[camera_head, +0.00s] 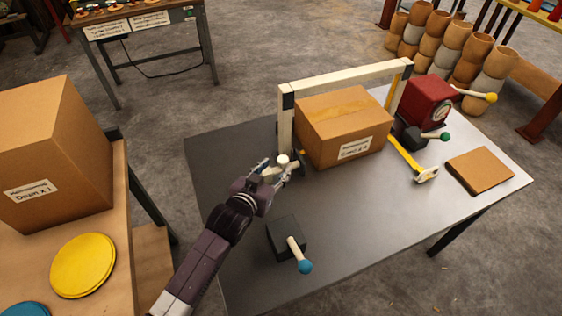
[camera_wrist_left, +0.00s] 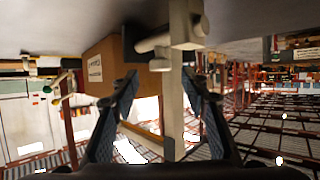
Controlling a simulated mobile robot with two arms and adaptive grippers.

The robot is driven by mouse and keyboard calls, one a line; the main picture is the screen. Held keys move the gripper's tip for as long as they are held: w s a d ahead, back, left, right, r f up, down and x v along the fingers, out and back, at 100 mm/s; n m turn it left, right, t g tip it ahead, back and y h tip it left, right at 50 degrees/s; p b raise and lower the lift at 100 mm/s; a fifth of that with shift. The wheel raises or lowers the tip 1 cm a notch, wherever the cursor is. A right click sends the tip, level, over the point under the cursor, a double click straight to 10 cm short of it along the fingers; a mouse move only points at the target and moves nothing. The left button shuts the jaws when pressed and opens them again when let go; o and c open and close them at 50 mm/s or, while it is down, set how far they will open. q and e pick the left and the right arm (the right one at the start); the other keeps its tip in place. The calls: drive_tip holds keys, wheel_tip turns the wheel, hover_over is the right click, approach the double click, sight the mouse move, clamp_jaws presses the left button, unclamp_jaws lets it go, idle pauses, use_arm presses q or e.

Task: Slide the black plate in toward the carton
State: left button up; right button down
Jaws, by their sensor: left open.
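The brown carton (camera_head: 345,125) sits on the grey table under a pale gate-like frame (camera_head: 340,79) with black corners. A dark plate-like piece (camera_head: 301,158) shows narrowly at the carton's left side; most of it is hidden, and I cannot tell if it touches the carton. A pale round knob (camera_head: 283,158) stands at that side. My left gripper (camera_head: 277,170) is open right by the knob. In the left wrist view, its fingers (camera_wrist_left: 162,95) are spread either side of a pale post (camera_wrist_left: 173,105), with the carton (camera_wrist_left: 100,65) left of it. No contact is clear. My right gripper is not in view.
A yellow strip (camera_head: 405,160) runs right of the carton. A red box with a dial (camera_head: 427,102), a dark lever block (camera_head: 284,236) and a flat brown board (camera_head: 480,170) stand on the table (camera_head: 350,225). A larger carton (camera_head: 52,155) is at left.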

sight(281, 162)
use_arm(q)
drive_tip(key=x, duration=0.3)
drive_tip(key=shift+w+d+f, duration=0.1)
drive_tip(key=shift+w, duration=0.15)
drive_tip(key=shift+x, duration=0.8)
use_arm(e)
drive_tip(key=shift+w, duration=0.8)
use_arm(q)
drive_tip(key=shift+c, duration=0.3)
clamp_jaws()
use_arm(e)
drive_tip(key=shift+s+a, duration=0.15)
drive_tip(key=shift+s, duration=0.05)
